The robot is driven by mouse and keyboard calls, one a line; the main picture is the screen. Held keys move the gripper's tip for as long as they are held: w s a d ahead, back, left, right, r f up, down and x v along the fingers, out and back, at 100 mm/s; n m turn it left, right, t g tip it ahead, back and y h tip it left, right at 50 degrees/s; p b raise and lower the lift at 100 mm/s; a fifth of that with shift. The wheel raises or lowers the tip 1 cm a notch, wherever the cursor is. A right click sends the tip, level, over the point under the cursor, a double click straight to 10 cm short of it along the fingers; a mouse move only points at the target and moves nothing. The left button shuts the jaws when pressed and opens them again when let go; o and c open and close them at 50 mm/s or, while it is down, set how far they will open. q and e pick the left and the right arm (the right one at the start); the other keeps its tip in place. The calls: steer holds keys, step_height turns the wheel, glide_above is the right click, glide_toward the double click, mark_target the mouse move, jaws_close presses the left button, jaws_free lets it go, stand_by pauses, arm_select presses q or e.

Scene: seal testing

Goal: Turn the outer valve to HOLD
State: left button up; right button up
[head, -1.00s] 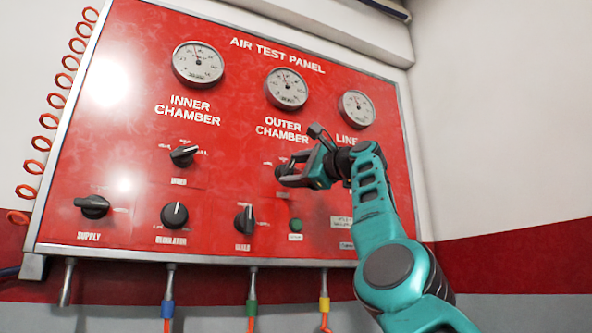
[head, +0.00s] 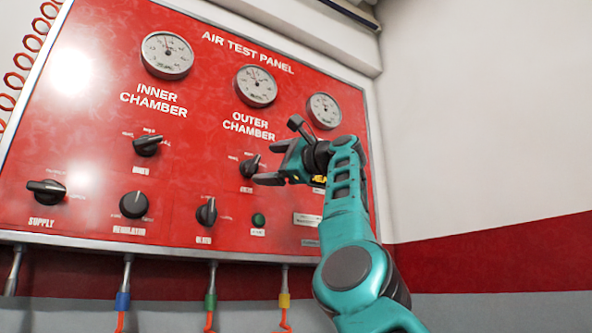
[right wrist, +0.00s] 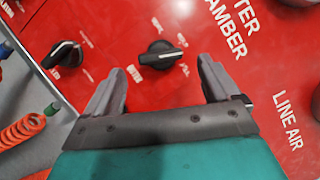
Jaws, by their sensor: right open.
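The outer valve (head: 249,166) is a black knob under the OUTER CHAMBER label on the red panel. In the head view its pointer tilts to the upper right. It also shows in the right wrist view (right wrist: 160,54), ahead of the fingers. My right gripper (head: 262,164) is open and empty. It is just right of the outer valve in the head view and apart from it. In the right wrist view its two fingers (right wrist: 160,85) are spread on either side below the knob. The small labels around the knob are too blurred to read surely. My left gripper is not in view.
The inner valve (head: 147,146), supply knob (head: 47,190), regulator knob (head: 134,205) and another black knob (head: 206,212) are on the panel (head: 90,120). A green button (head: 258,220) lies below the outer valve. Hoses hang below the panel. The white wall at right is clear.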

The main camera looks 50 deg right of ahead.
arm_select(q)
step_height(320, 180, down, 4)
steer(key=b, duration=0.3)
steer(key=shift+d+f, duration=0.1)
arm_select(e)
steer(key=s+f, duration=0.1)
steer(key=s, duration=0.8)
steer(key=shift+d+f, duration=0.25)
